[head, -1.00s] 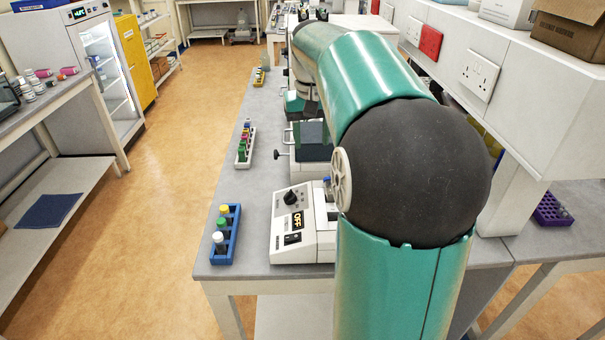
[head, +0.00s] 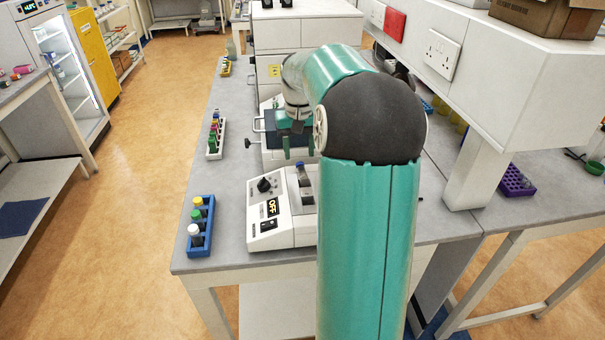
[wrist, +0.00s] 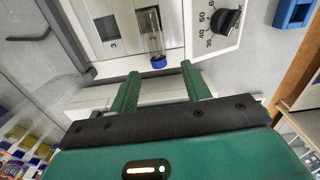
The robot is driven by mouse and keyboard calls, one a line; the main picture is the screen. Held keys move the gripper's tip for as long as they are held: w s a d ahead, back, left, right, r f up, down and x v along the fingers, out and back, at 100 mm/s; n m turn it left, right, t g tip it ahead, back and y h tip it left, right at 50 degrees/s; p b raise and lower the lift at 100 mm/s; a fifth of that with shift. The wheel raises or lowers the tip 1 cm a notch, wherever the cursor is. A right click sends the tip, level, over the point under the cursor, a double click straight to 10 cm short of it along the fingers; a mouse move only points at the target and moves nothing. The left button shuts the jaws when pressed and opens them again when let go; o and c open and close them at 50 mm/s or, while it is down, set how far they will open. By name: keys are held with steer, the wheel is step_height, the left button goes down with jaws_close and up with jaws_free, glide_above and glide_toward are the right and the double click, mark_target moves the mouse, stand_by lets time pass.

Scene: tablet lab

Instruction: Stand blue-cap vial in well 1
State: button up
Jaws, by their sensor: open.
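The blue-cap vial (head: 304,182) stands at the white block device (head: 258,225) with the dial and "OFF" display. In the wrist view the vial's clear body (wrist: 153,38) shows at a slot, with its blue cap (wrist: 158,62) towards my gripper. Beside it is an empty dark well (wrist: 107,27) by the marking "3". Marking 1 is not legible. My gripper (wrist: 160,80) is open and empty, its green fingers spread either side of the line to the cap and apart from it. In the head view my gripper (head: 298,147) is just behind the vial.
A blue rack (head: 203,240) with several vials stands left of the device. A white rack (head: 216,140) with coloured caps stands farther back. Another bench device (head: 277,158) is behind. A wall cabinet (head: 520,75) overhangs at right, with a purple rack (head: 516,185) below. Bench between racks is clear.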

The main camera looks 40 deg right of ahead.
mark_target(300, 163)
step_height(300, 163, down, 4)
steer(key=shift+d+f, duration=0.15)
jaws_close()
stand_by(0.3)
steer(key=shift+r, duration=0.6)
step_height(300, 163, up, 2)
steer(key=shift+r, duration=0.15)
steer(key=s+a+r, duration=0.3)
steer(key=a+r, duration=0.6)
steer(key=a, duration=0.4)
steer(key=shift+a+r, duration=0.3)
steer(key=shift+a, duration=0.1)
